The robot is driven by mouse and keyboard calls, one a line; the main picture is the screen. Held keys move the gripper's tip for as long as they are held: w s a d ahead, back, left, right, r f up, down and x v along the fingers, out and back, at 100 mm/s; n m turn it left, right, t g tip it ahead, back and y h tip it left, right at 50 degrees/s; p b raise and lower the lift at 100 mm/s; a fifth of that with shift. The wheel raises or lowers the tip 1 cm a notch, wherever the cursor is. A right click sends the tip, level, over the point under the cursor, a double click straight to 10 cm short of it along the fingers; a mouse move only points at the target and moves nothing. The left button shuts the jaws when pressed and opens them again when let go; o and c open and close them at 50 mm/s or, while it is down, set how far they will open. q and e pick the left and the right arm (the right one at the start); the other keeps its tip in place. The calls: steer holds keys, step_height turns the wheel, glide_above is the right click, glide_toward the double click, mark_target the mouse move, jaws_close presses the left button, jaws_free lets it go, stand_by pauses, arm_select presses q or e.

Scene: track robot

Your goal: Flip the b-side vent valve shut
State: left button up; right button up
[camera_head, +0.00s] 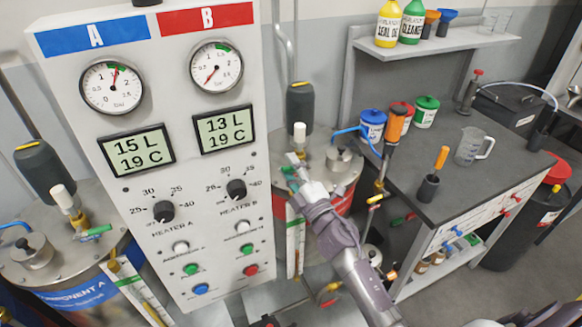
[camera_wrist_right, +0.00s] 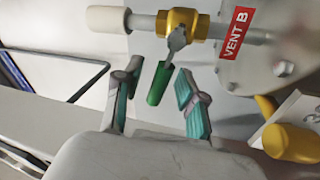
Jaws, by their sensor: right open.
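The b-side vent valve has a brass body (camera_wrist_right: 183,22) on a short pipe, beside a red "VENT B" label (camera_wrist_right: 235,34). Its green handle (camera_wrist_right: 159,84) points down and slightly left in the right wrist view, across the line of the pipe. A white cylinder (camera_wrist_right: 108,20) caps the pipe's end; it also shows upright in the head view (camera_head: 299,132). My right gripper (camera_wrist_right: 157,76) is open, its two fingers on either side of the handle with gaps visible. In the head view my right gripper (camera_head: 296,168) partly hides the valve. My left gripper is not in view.
The control panel (camera_head: 178,100) with A and B gauges stands close left of my right gripper. The workbench (camera_head: 440,135) with cans and tools is further right.

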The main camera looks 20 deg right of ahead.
jaws_close()
steer(key=shift+f+n, duration=0.4)
steer(key=shift+n, duration=0.5)
steer(key=shift+a+f+n+g+y+b, duration=0.1)
steer(key=shift+f+n+g+y+b, duration=0.15)
steer(key=shift+n+y, duration=0.45)
jaws_free()
steer(key=shift+s, duration=0.1)
